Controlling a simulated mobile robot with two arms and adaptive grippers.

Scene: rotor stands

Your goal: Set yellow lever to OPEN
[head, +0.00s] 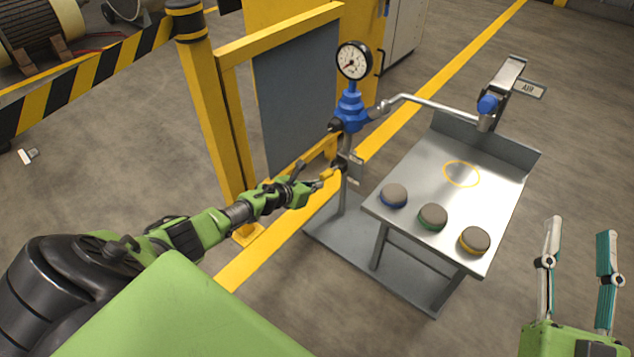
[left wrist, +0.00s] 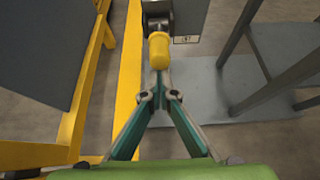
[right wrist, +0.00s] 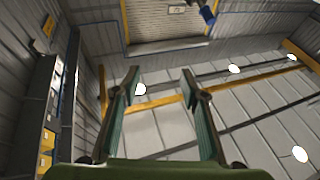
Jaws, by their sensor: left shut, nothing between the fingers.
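The yellow lever (head: 327,174) is on the grey post below the blue valve body and gauge. It also shows in the left wrist view (left wrist: 158,52), its rounded yellow end pointing toward my left gripper. My left gripper (head: 317,184) is shut and empty, its fingertips (left wrist: 159,76) close to the end of the lever; I cannot tell whether they touch. A small label plate (left wrist: 186,39) sits beside the lever, its text too small to read. My right gripper (head: 580,227) is open and empty at the lower right, away from the lever.
A metal table (head: 425,178) right of the post holds blue, green and yellow-ringed pucks (head: 432,216). A pressure gauge (head: 353,61) tops the blue valve (head: 350,108). A yellow guard frame (head: 229,130) stands close left of the lever.

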